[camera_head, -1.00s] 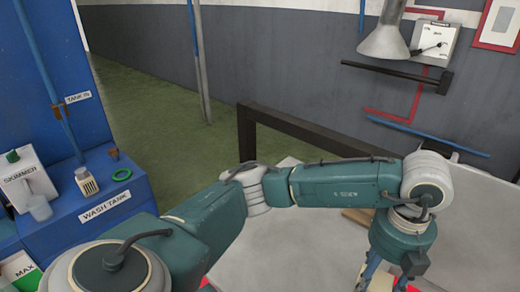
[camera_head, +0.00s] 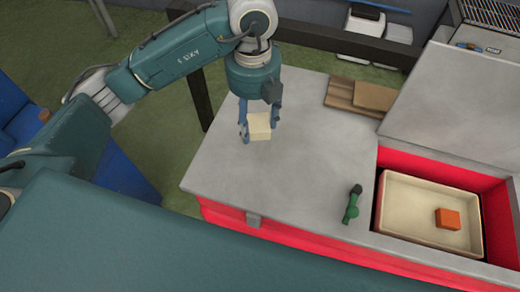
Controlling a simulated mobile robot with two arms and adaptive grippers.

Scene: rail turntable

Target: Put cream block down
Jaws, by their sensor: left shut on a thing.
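The cream block (camera_head: 260,126) is a small pale cube between the blue fingers of my left gripper (camera_head: 258,121). My left gripper points down and is shut on the block over the left part of the grey worktop (camera_head: 290,185). I cannot tell whether the block touches the worktop or hangs just above it. My right gripper is not in view.
A cream tray (camera_head: 384,222) with an orange block (camera_head: 447,219) sits in a red-sided recess at the right. A green tool (camera_head: 352,204) lies left of it. Brown boards (camera_head: 360,97) lie at the back. The worktop's middle is clear.

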